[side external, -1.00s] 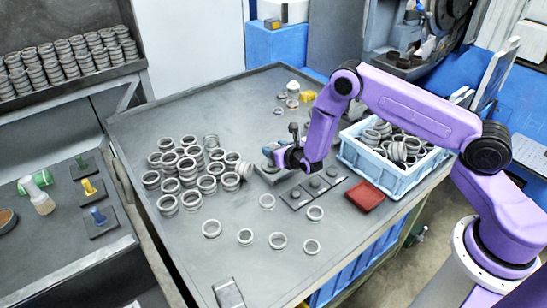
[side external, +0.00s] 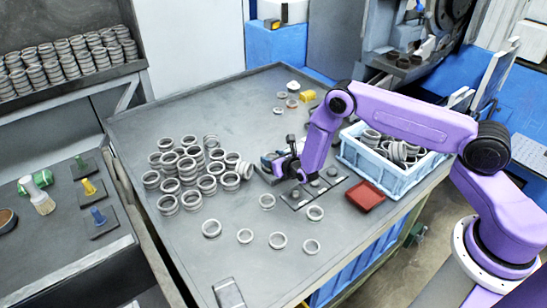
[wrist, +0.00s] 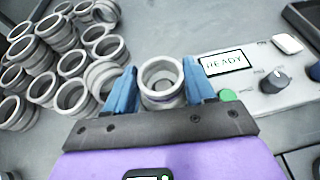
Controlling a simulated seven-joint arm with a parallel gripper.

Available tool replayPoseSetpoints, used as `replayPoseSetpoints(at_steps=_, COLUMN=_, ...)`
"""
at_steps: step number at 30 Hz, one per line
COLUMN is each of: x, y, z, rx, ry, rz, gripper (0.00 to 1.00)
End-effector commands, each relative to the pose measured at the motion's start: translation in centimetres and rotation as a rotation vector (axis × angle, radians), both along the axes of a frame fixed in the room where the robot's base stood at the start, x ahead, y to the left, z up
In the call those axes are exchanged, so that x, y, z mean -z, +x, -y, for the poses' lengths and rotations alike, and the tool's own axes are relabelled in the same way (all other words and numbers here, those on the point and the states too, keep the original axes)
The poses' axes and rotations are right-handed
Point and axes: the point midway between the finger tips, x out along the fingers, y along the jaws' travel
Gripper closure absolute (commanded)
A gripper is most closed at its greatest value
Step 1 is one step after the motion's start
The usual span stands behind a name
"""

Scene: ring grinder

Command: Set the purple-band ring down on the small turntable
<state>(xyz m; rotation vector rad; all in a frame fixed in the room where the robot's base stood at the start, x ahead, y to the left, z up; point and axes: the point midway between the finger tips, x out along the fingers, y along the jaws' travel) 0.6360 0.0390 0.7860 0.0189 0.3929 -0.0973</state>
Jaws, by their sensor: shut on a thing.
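In the wrist view my gripper (wrist: 160,88) has its two blue fingers on either side of a grey metal ring (wrist: 162,72). A thin purple band shows low on the ring's outside. The ring sits upright between the fingers, with its open top toward the camera. In the side view my gripper (side external: 270,161) is low over the table, right of the ring pile; the held ring cannot be made out there. The small turntable is not clearly visible in either view; whether the ring touches anything below cannot be told.
A control panel (wrist: 263,90) with a READY display, green button and knob is close right of the gripper. Piled rings (wrist: 68,62) are close left. Loose rings lie in front.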

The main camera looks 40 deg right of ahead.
Motion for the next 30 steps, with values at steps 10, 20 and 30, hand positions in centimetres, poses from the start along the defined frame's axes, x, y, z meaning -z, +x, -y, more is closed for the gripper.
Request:
replayPoseSetpoints(at_steps=10, x=0.7, y=0.0, z=-0.1, rx=-0.001, ry=0.000, rz=0.002, gripper=0.85)
replayPoseSetpoints(at_steps=20, x=0.7, y=0.0, z=-0.1, rx=-0.001, ry=0.000, rz=0.001, gripper=0.20)
replayPoseSetpoints(at_steps=30, x=-0.9, y=-1.1, z=-0.2, rx=-0.002, ry=0.001, rz=-0.002, gripper=0.20)
